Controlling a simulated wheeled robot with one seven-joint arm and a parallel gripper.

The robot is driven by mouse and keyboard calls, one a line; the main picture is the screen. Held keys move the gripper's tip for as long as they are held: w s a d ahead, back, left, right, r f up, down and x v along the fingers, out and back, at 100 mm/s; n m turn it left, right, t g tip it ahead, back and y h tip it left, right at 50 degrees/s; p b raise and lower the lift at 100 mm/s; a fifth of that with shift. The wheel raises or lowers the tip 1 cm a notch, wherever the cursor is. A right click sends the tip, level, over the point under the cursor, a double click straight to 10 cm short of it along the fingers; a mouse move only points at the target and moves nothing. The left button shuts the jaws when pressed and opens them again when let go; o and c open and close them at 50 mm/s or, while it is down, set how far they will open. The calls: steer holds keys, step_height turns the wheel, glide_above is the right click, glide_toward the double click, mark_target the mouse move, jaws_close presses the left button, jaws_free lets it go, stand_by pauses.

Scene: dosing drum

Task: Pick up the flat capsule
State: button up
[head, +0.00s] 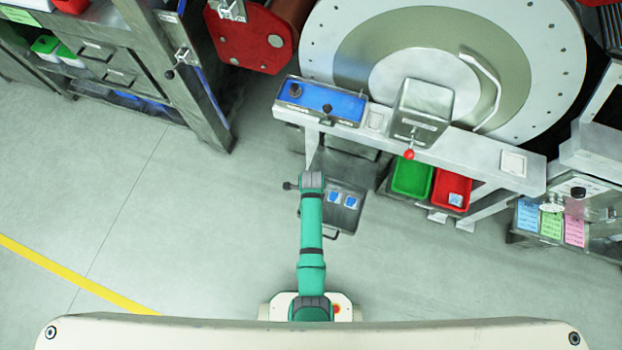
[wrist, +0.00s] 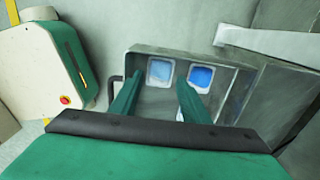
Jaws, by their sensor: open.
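The left piece (wrist: 160,71) is paler and the right piece (wrist: 200,77) deeper blue. They also show in the head view, left (head: 334,197) and right (head: 350,201). I cannot tell which is the flat capsule. My gripper (wrist: 160,80) is open, its two green fingers apart and pointing toward the tray; the right finger's tip overlaps the view near the right piece. I cannot judge its height above them. In the head view my arm hides the gripper.
A green bin (head: 411,178) and a red bin (head: 453,188) with a blue-and-white piece inside sit under the bench beam. A blue control panel (head: 325,101) and large drum (head: 350,45) stand behind. A metal cabinet (head: 150,60) is at left. Floor between is clear.

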steer(key=shift+f, duration=1.55)
steer(key=c, duration=0.4)
steer(key=shift+o, duration=0.2)
steer(key=shift+r, duration=0.15)
